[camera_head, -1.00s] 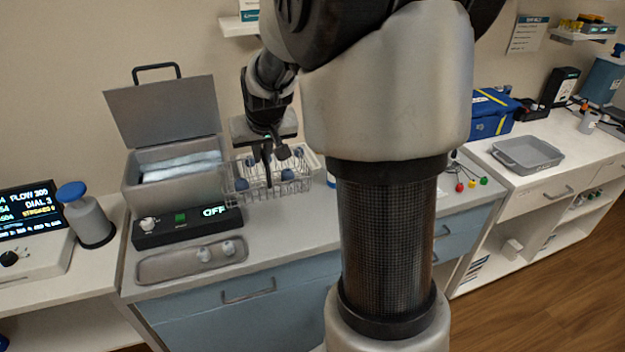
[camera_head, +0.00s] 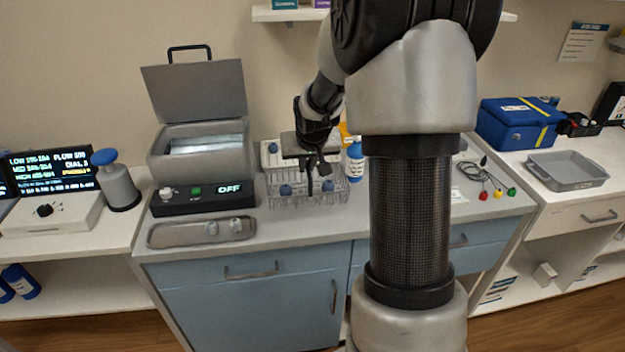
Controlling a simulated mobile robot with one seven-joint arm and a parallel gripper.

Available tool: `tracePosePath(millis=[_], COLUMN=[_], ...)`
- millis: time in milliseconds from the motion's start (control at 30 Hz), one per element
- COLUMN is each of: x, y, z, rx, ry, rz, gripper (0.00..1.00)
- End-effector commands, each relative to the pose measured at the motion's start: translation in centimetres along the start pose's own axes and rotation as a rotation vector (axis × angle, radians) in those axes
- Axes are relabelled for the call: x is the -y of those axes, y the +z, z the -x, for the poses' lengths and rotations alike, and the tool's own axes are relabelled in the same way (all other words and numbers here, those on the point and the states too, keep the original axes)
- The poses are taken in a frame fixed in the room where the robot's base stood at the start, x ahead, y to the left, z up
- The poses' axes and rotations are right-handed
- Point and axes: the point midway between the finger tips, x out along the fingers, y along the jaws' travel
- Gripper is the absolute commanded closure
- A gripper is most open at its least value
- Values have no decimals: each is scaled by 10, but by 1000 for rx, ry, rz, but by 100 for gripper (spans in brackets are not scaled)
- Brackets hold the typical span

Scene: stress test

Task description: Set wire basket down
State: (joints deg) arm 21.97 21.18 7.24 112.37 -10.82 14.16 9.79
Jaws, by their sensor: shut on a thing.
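The wire basket (camera_head: 308,198) is a clear wire rack with blue-capped items (camera_head: 286,190) in it. It is at the counter, right of the grey open-lidded bath. My gripper (camera_head: 318,178) reaches down from above and is shut on the basket near its middle. The basket looks upright. Whether its base touches the counter (camera_head: 300,232) I cannot tell. My forearm and the gripper body hide part of its back.
The open-lidded bath (camera_head: 198,160) has a control box (camera_head: 203,201) reading OFF and a shallow tray (camera_head: 200,232) before it. A blue-labelled bottle (camera_head: 355,160) stands close behind the basket's right end. Colored leads (camera_head: 490,190) lie further right. Bare counter shows in front.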

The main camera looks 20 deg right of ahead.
Motion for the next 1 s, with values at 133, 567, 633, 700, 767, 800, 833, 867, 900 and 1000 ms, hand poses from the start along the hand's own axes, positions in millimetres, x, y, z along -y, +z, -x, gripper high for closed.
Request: tracePosePath(millis=[133,567,633,700,767,800,833,867,900,1000], x=[0,0,0,0,0,0,0,0,0,0], y=[6,24,24,25,26,26,26,26,26,26], z=[-10,-38,-38,-40,-42,-41,-41,-41,-41,-41], rx=[0,-3,-3,-2,-2,-1,-1,-1,-1,-1], ry=[0,0,0,0,0,0,0,0,0,0], rz=[1,0,0,0,0,0,0,0,0,0], gripper=[100,100,100,100,100,89,84,78,73,73])
